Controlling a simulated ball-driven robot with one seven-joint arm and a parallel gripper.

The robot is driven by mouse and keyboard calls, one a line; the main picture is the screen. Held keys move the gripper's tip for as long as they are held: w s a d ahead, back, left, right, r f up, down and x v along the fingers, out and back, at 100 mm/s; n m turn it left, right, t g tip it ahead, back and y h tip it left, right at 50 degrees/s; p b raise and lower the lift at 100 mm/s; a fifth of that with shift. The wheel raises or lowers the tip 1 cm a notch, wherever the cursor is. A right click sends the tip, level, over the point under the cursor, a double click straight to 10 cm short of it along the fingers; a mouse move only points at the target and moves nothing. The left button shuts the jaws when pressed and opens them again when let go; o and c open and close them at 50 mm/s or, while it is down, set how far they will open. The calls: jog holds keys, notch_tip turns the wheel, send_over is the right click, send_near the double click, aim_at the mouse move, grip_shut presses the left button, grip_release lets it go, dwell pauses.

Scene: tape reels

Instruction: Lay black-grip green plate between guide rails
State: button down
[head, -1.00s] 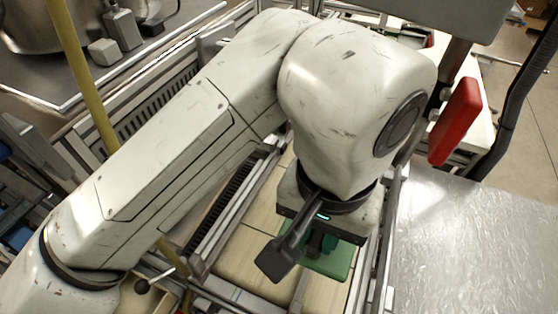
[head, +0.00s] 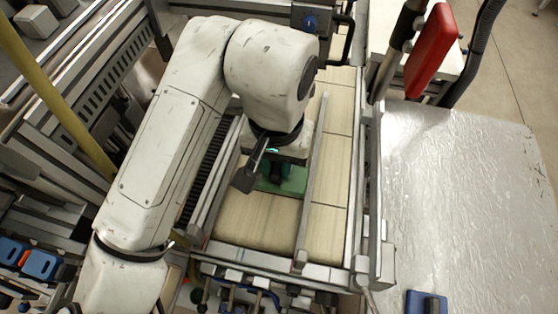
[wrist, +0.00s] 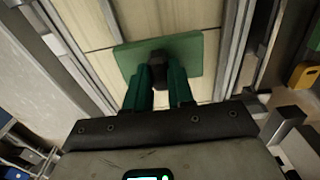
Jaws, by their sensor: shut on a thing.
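The green plate (head: 292,184) is under my gripper (head: 268,173), over the pale wooden-looking belt (head: 255,220). In the wrist view the flat green plate (wrist: 190,52) has a black grip (wrist: 158,66) standing on it. My gripper's dark green fingers (wrist: 160,86) are shut on that grip. The left guide rail (head: 218,185) and right guide rail (head: 314,165) run along the belt. The plate is between them in both views, turned slightly relative to them in the wrist view. I cannot tell whether it touches the belt. My wrist hides part of the plate in the head view.
A shiny metal table (head: 460,190) lies to the right, with a blue object (head: 427,302) at its front edge. A yellow post (head: 60,95) is at the left. The belt in front of the plate is clear.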

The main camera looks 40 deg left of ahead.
aim_at(278, 168)
jog(key=w+f, duration=0.1)
jog(key=a+f, duration=0.1)
jog(key=shift+w+a+f, duration=0.3)
jog(key=shift+w+f, duration=0.05)
jog(key=shift+w, duration=0.05)
jog(key=shift+f+p, duration=0.8)
jog(key=shift+f, duration=0.75)
jog(key=shift+f, duration=0.3)
jog(key=c, duration=1)
grip_release()
jog(key=shift+r, duration=0.15)
notch_tip(278, 168, up, 12)
jog(key=shift+r+b, duration=0.25)
jog(key=shift+b, duration=0.55)
